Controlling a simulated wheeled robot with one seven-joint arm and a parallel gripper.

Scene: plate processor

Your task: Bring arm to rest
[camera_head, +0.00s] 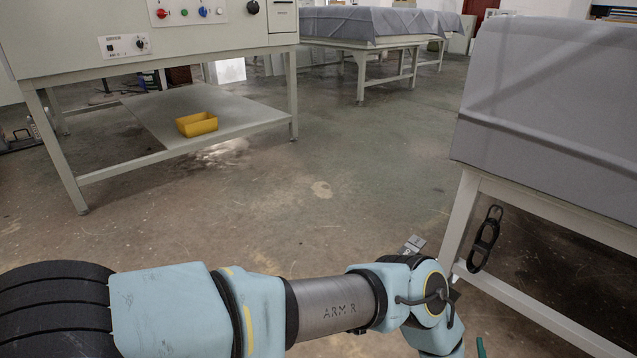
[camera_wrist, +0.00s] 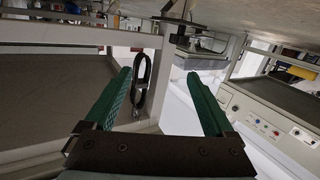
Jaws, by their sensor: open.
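My arm stretches across the bottom of the head view, from the lower left to the lower right. My gripper's two green fingers show in the wrist view, and the gripper (camera_wrist: 165,97) is open with nothing between the fingertips. In the head view the gripper is mostly hidden below the frame, with only a small green tip at the bottom right edge. The wrist view is strongly tilted.
A white-framed table with a grey cover (camera_head: 560,95) stands close at the right, with a black looped item (camera_head: 485,240) hanging on its leg. A control cabinet (camera_head: 120,45) on legs stands left, with a yellow bin (camera_head: 197,124) on its lower shelf. The middle floor is clear.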

